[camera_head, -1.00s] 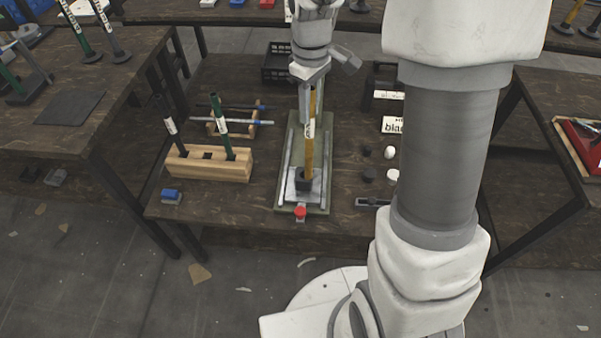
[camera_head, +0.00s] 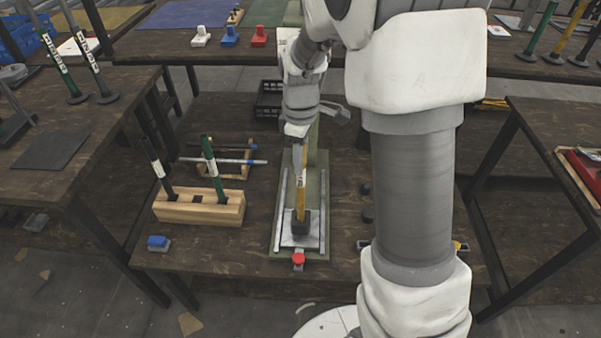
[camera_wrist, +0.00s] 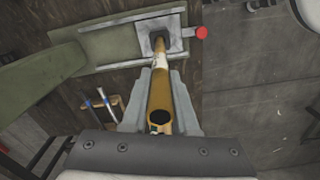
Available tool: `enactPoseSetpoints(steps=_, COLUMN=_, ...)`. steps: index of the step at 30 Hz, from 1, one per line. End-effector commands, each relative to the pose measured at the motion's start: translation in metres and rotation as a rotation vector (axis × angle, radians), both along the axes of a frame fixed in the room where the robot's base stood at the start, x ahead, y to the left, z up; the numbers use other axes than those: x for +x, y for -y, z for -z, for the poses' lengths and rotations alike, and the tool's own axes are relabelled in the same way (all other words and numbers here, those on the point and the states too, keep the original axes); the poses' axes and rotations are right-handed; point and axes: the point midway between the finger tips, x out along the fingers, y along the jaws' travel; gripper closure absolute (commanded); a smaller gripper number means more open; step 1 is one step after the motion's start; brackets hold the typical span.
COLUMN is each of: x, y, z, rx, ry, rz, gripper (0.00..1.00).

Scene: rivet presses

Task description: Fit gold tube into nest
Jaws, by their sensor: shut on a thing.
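The gold tube (camera_head: 299,190) stands nearly upright over the press on the middle table, with a white label band partway up. Its lower end is at the dark nest (camera_head: 301,222) on the press's pale plate (camera_head: 287,240); I cannot tell how deep it sits. My gripper (camera_head: 300,142) is shut on the tube's upper part. In the wrist view the tube (camera_wrist: 160,92) runs from between my fingers (camera_wrist: 160,115) to the dark nest (camera_wrist: 159,42), its open top end nearest the camera.
A red knob (camera_head: 298,259) is at the press's front end. Left of it is a wooden block (camera_head: 198,208) holding a green tube (camera_head: 209,158) and a dark one. A blue-topped item (camera_head: 158,243) is near the table's front left. A black crate (camera_head: 268,98) stands behind.

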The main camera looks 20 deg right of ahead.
Motion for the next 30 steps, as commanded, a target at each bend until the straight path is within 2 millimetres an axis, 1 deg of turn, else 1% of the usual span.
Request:
enactPoseSetpoints(steps=1, x=-0.001, y=0.0, z=0.014, rx=0.0, ry=-0.004, rz=0.0, gripper=1.0)
enactPoseSetpoints(steps=4, x=-0.001, y=0.0, z=0.028, rx=-0.001, ry=-0.003, rz=-0.001, gripper=1.0)
enactPoseSetpoints(steps=11, x=-0.001, y=0.0, z=0.03, rx=0.0, ry=-0.002, rz=0.0, gripper=1.0)
enactPoseSetpoints(steps=12, x=-0.001, y=0.0, z=0.031, rx=-0.001, ry=-0.003, rz=0.0, gripper=0.67)
enactPoseSetpoints(steps=16, x=-0.001, y=0.0, z=0.03, rx=-0.001, ry=-0.003, rz=0.0, gripper=0.44)
enactPoseSetpoints(steps=25, x=0.0, y=0.0, z=0.028, rx=0.0, ry=-0.001, rz=0.0, gripper=0.43)
enactPoseSetpoints(steps=28, x=0.0, y=0.0, z=0.021, rx=0.0, ry=0.0, rz=0.0, gripper=0.43)
enactPoseSetpoints(steps=30, x=0.0, y=0.0, z=0.01, rx=0.001, ry=0.001, rz=0.0, gripper=0.43)
